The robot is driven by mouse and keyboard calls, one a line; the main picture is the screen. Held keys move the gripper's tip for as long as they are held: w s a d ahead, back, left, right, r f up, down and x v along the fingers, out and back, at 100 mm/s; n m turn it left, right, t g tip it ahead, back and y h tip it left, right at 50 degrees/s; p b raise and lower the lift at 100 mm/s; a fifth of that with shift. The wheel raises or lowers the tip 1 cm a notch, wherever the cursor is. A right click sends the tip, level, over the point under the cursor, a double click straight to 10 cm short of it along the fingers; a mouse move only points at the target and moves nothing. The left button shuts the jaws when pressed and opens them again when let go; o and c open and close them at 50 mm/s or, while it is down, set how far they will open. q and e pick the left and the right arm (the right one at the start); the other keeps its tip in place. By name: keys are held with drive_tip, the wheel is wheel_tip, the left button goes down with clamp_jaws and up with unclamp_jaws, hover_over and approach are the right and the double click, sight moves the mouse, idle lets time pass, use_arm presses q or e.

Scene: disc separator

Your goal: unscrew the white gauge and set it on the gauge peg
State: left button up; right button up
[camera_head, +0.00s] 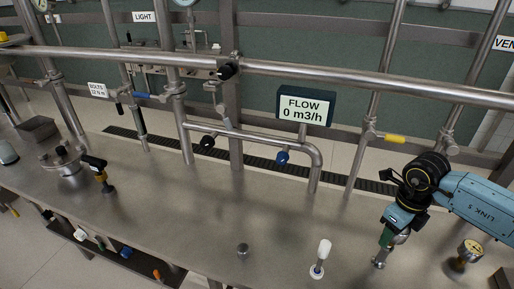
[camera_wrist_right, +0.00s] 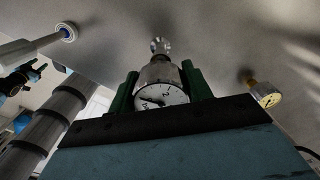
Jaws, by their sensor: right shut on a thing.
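My right gripper (camera_head: 388,236) comes in from the right, pointing down over the bench. In the right wrist view its two green fingers (camera_wrist_right: 162,90) are shut on the white-faced gauge (camera_wrist_right: 162,96), one on each side of its metal body. In the head view the gripper hides most of the gauge. A small chrome fitting (camera_head: 378,263) stands on the bench right under it and also shows in the right wrist view (camera_wrist_right: 159,45). I cannot tell whether gauge and fitting are joined. A white-topped upright peg (camera_head: 323,250) stands to the left; whether it is the gauge peg is unclear. My left gripper is out of view.
A brass gauge (camera_head: 470,250) stands close on the right, also in the right wrist view (camera_wrist_right: 268,97). A short metal post (camera_head: 242,250) stands left of the white peg. Pipes and the flow display (camera_head: 305,107) run behind. The bench middle (camera_head: 190,215) is clear.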

drive_tip(key=shift+s+f+n+b, duration=0.15)
drive_tip(key=shift+n+b, duration=0.3)
drive_tip(key=shift+n, duration=0.95)
drive_tip(key=n+b, duration=0.1)
drive_tip(key=n, duration=0.1)
drive_tip(key=shift+a+n, duration=0.1)
drive_tip(key=shift+n, duration=0.3)
drive_tip(key=o, duration=1.2)
drive_tip(key=shift+r, duration=0.2)
drive_tip(key=shift+c, duration=0.2)
drive_tip(key=shift+r, duration=0.1)
wheel_tip(320, 180, up, 13)
